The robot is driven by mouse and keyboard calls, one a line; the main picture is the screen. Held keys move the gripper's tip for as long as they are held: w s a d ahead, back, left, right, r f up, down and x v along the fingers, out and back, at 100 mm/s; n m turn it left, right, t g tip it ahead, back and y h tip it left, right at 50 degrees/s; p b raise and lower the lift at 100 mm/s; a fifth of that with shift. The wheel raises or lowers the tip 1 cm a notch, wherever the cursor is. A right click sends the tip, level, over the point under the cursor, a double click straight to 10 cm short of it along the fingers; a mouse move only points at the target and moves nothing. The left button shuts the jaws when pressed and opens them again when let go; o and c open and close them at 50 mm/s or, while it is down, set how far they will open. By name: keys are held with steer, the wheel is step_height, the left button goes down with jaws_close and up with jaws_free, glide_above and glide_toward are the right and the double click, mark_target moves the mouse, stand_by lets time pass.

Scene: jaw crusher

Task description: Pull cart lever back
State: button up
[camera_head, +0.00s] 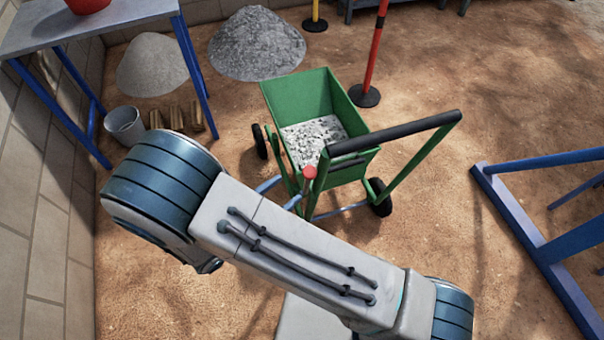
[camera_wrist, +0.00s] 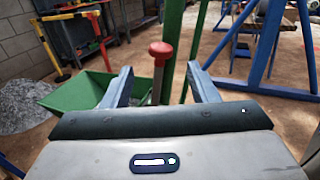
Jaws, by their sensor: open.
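The green cart (camera_head: 292,97) stands on the ground in the middle of the head view, with gravel in its bin. The lever (camera_wrist: 161,52) also shows upright in the wrist view. My gripper (camera_wrist: 162,82) is open, with one blue-grey finger on each side of the lever in the picture. I cannot tell how deep the lever sits between the fingers or whether they touch it.
The cart's push handle (camera_head: 410,130) arches to the right of the lever. A blue frame (camera_head: 520,215) stands at the right. A blue-legged table (camera_head: 120,18), a grey bucket (camera_head: 124,125) and gravel piles (camera_head: 257,45) are at the back left. Red and yellow posts stand behind the cart.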

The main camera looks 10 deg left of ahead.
mark_target(307, 182)
steer(key=x, duration=0.6)
steer(key=shift+w, duration=0.15)
steer(key=shift+d, duration=0.15)
steer(key=shift+c, duration=0.3)
